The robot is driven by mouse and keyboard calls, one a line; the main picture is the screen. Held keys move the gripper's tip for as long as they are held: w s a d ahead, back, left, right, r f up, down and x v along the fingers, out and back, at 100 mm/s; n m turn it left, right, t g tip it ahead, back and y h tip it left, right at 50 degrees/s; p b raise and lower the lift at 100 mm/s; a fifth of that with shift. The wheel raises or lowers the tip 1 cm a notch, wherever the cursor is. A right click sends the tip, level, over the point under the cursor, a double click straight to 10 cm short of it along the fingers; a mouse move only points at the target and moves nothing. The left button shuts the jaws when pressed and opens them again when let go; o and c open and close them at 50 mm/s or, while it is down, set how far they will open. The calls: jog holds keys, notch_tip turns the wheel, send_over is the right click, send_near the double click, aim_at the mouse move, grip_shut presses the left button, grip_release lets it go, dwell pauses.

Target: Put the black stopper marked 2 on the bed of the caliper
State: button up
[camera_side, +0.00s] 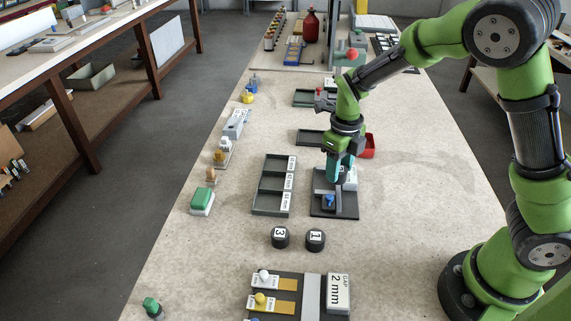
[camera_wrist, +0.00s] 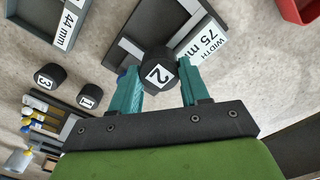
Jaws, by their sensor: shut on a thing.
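The caliper also shows in the wrist view (camera_wrist: 122,48), with a label reading WIDTH 75 mm, partly behind the stopper. The stopper cannot be made out in the side view, and I cannot tell whether it touches the bed.
Black stoppers marked 3 (camera_side: 280,238) and 1 (camera_side: 315,240) stand on the table in front. A dark tray with labelled compartments (camera_side: 256,187) lies left of the caliper. A gap gauge (camera_side: 312,290) is at the front, and a red bin (camera_side: 368,147) stands behind.

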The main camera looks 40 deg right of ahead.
jog(key=w, duration=0.3)
jog(key=shift+w+a+f, duration=0.1)
jog(key=shift+w+f, duration=0.1)
jog(key=shift+w, duration=0.1)
jog(key=shift+w+f, duration=0.1)
jog(key=shift+f, duration=1.65)
